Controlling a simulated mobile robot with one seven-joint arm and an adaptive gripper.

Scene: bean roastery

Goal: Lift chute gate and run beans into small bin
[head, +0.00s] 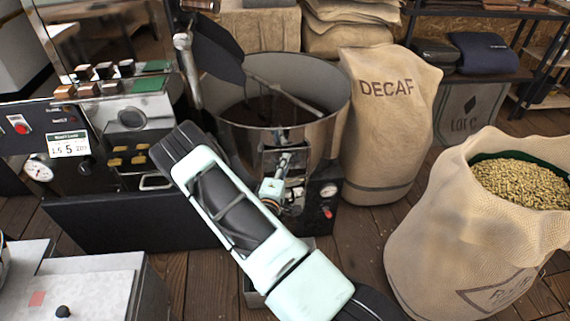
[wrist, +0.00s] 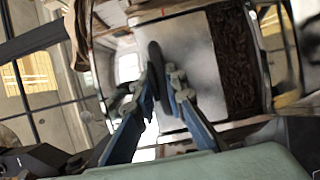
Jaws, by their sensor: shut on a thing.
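My gripper (head: 284,162) is at the front of the round metal cooling drum (head: 232,135), by the chute. In the wrist view my gripper (wrist: 166,88) has its two fingers closed on a dark, rounded handle (wrist: 154,62). The handle is in front of a pale metal plate (wrist: 192,60), which appears to be the chute gate. Dark roasted beans (wrist: 235,60) show in a strip beside the plate. A grey bin edge (head: 250,292) shows low beneath the chute; my arm hides most of it, and its contents cannot be seen.
A DECAF sack (head: 388,125) stands right of the drum. An open sack of pale green beans (head: 440,235) stands at the front right. The roaster's control panel (head: 62,148) is at left. A light worktop (head: 75,290) is at the front left. Wooden floor is clear between drum and open sack.

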